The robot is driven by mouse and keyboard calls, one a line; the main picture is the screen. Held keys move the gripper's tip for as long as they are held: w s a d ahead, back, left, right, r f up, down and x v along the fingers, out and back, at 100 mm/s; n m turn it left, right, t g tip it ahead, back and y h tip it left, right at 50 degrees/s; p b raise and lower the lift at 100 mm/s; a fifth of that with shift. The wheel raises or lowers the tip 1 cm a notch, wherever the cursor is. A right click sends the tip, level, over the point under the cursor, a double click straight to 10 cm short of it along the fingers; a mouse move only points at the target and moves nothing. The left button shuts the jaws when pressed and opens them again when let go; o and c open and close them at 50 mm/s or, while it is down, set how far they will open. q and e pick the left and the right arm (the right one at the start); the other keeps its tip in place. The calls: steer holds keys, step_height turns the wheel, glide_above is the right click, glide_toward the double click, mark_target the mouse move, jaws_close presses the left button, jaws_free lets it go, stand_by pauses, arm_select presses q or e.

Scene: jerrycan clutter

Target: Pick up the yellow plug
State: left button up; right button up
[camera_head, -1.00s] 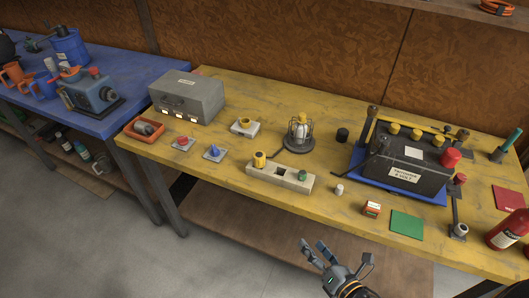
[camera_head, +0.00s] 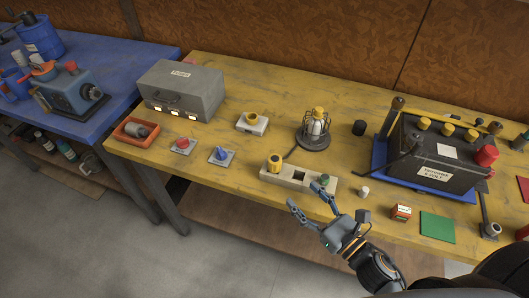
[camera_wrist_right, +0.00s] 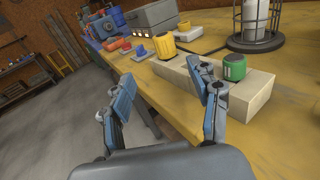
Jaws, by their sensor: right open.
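The yellow plug (camera_head: 275,162) stands upright at the left end of a pale socket block (camera_head: 297,175) near the table's front edge. It also shows in the right wrist view (camera_wrist_right: 165,45), beyond the fingers. A dark green plug (camera_head: 323,180) sits at the block's right end, partly behind a finger; it shows clearly in the wrist view (camera_wrist_right: 234,67). My right gripper (camera_head: 308,195) is open and empty, in front of the block, with its fingers apart and not around the yellow plug. My left gripper is not in view.
A caged lamp (camera_head: 315,130) stands behind the block, with a cable running toward the yellow plug. A white base with a yellow knob (camera_head: 252,121), a blue switch (camera_head: 221,155) and a red button (camera_head: 183,145) lie to the left. A small white cylinder (camera_head: 363,192) is to the right.

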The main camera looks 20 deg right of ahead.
mark_target(279, 166)
steer(key=p+x, duration=0.1)
steer(key=x, duration=0.2)
steer(key=p+x, duration=0.1)
steer(key=x, duration=0.3)
steer(key=shift+w+r, duration=0.15)
steer(key=shift+r, duration=0.05)
steer(key=shift+w+a+f, duration=0.1)
steer(key=shift+w+a, duration=0.05)
steer(key=shift+w, duration=0.2)
steer(key=shift+w+a+r+p, duration=0.1)
steer(key=shift+w+r+p, duration=0.05)
steer(key=shift+w+p, duration=0.35)
steer(key=shift+w+a+r+p, duration=0.1)
steer(key=shift+w+r+p, duration=0.05)
steer(key=shift+w+p, duration=0.25)
steer(key=x, duration=0.2)
steer(key=shift+w+f+p, duration=0.15)
steer(key=shift+w+p, duration=0.2)
steer(key=shift+w, duration=0.05)
steer(key=shift+w+a+f, duration=0.1)
steer(key=shift+w, duration=0.35)
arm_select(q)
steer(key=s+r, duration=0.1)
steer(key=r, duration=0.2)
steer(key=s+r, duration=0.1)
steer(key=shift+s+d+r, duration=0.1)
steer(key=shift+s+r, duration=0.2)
arm_select(e)
steer(key=c, duration=1.3)
